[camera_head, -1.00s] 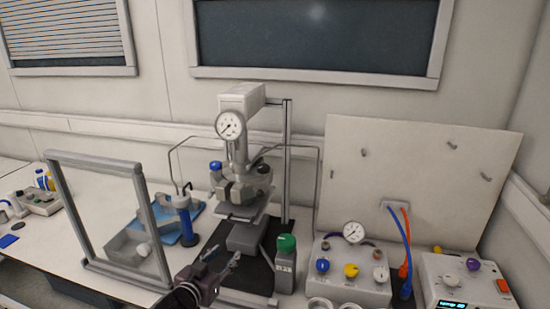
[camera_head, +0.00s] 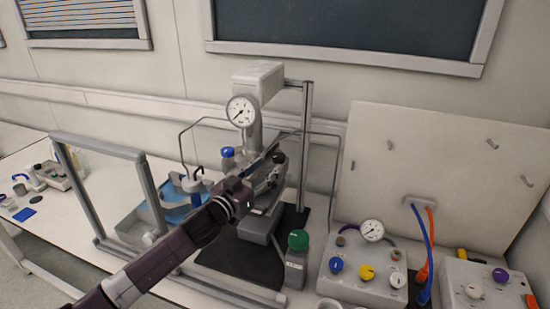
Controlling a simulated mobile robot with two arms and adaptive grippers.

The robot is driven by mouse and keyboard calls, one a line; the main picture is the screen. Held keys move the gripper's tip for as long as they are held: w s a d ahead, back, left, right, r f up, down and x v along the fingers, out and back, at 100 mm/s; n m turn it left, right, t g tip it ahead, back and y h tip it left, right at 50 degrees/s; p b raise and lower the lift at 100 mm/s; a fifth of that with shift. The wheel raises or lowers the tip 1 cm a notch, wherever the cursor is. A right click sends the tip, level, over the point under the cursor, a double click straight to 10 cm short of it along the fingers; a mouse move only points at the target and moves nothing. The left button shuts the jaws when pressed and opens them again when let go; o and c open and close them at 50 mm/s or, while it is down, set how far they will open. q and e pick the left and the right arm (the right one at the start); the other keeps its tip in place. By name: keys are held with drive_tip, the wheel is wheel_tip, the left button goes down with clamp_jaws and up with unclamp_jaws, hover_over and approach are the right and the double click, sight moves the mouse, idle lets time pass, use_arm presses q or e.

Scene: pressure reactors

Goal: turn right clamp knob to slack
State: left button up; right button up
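The pressure reactor (camera_head: 247,140) stands on a black mat (camera_head: 225,262), with a round gauge (camera_head: 241,111) on its head. A dark clamp knob (camera_head: 279,157) shows at the right side of the head; a blue knob (camera_head: 227,152) is at its left. My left gripper (camera_head: 272,163) is in front of the vessel, its fingers pointing up and right towards the dark knob. The fingers look apart; whether they touch the knob I cannot tell. The gripper and arm hide much of the vessel and clamp. My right gripper is not in view.
A control box (camera_head: 360,272) with coloured knobs and a pegboard (camera_head: 440,165) are further right. A clear framed shield (camera_head: 115,190) and a blue tray (camera_head: 172,190) are at the left. A metal post (camera_head: 305,150) rises behind the reactor.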

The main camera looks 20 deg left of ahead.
sight(280, 162)
use_arm(q)
drive_tip(key=p+x, duration=0.1)
drive_tip(key=x, duration=0.4)
drive_tip(key=shift+w+d+f, duration=0.1)
drive_tip(key=shift+w, duration=0.05)
drive_tip(key=c, duration=0.9)
drive_tip(key=shift+d+f+n+y+b, duration=0.1)
drive_tip(key=shift+d+n+y+b, duration=0.1)
drive_tip(key=shift+n+y+b, duration=0.25)
drive_tip(key=n+y+b, duration=0.2)
drive_tip(key=y+b, duration=0.1)
drive_tip(key=b, duration=0.1)
drive_tip(key=n+y+b, duration=0.2)
drive_tip(key=y+b, duration=0.1)
drive_tip(key=b, duration=0.1)
drive_tip(key=d+n+y+b, duration=0.1)
drive_tip(key=n+y+b, duration=0.1)
drive_tip(key=y+b, duration=0.1)
drive_tip(key=shift+f+g+y+b, duration=0.25)
drive_tip(key=shift+g+b, duration=0.15)
drive_tip(key=shift+b, duration=0.4)
drive_tip(key=shift+d+r+n+g+y+b, duration=0.1)
drive_tip(key=shift+r+n+g+y+b, duration=0.3)
drive_tip(key=shift+y+b, duration=0.45)
drive_tip(key=shift+f, duration=0.1)
